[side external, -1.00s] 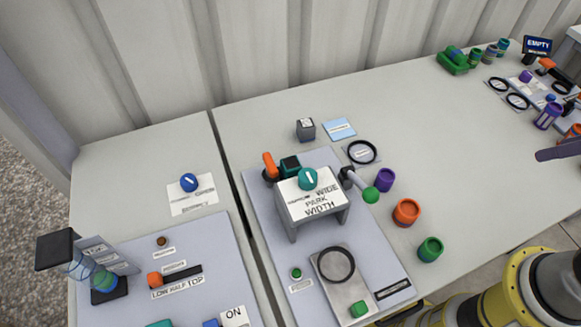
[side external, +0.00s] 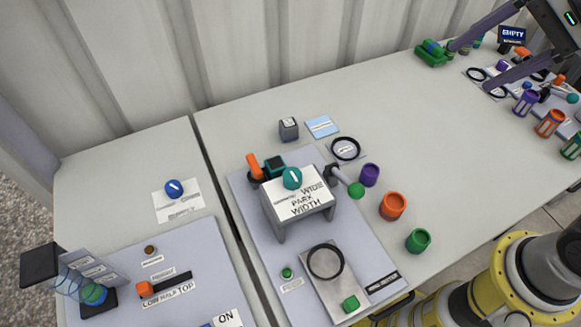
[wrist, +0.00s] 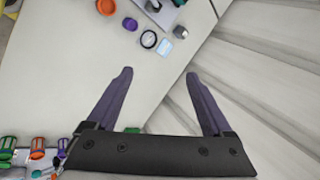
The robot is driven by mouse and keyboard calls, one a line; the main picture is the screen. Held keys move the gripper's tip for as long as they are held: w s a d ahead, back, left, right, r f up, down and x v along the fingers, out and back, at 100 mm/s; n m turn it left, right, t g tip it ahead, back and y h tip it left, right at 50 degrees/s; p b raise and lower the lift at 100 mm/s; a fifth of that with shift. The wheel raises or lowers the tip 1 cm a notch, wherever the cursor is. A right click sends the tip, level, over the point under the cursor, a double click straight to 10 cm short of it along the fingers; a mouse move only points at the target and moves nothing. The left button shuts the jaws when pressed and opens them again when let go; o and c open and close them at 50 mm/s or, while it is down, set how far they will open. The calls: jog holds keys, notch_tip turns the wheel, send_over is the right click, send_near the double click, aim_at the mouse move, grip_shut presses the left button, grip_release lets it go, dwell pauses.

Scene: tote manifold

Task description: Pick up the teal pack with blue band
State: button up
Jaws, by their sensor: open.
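The green tray (side external: 428,57) sits at the far right of the table in the side external view. A small teal-and-blue pack (side external: 432,45) lies on it; it looks like the teal pack with blue band, but it is too small to be sure. My gripper (side external: 468,65) is open and empty, its purple fingers reaching in from the upper right, close to the tray's right side. One finger partly covers the small jars beside the tray. In the wrist view my gripper (wrist: 160,73) spans bare table, and a sliver of green (wrist: 131,130) shows behind its body.
Purple (side external: 369,175), orange (side external: 393,206) and green (side external: 418,241) jars stand mid-table near a black ring (side external: 345,149). More jars, including an orange one (side external: 549,123), stand at the right edge. An EMPTY sign (side external: 513,35) is behind.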

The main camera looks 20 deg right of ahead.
jog(key=w+a+f+m+g+y, duration=0.2)
jog(key=w+a+m, duration=0.4)
jog(key=w, duration=0.5)
jog(key=m+g+y, duration=0.1)
jog(key=g, duration=0.3)
send_over(276, 163)
jog(key=d, duration=0.4)
notch_tip(276, 163, down, 22)
jog(key=shift+x, duration=3.15)
jog(key=shift+w, duration=0.15)
grip_shut()
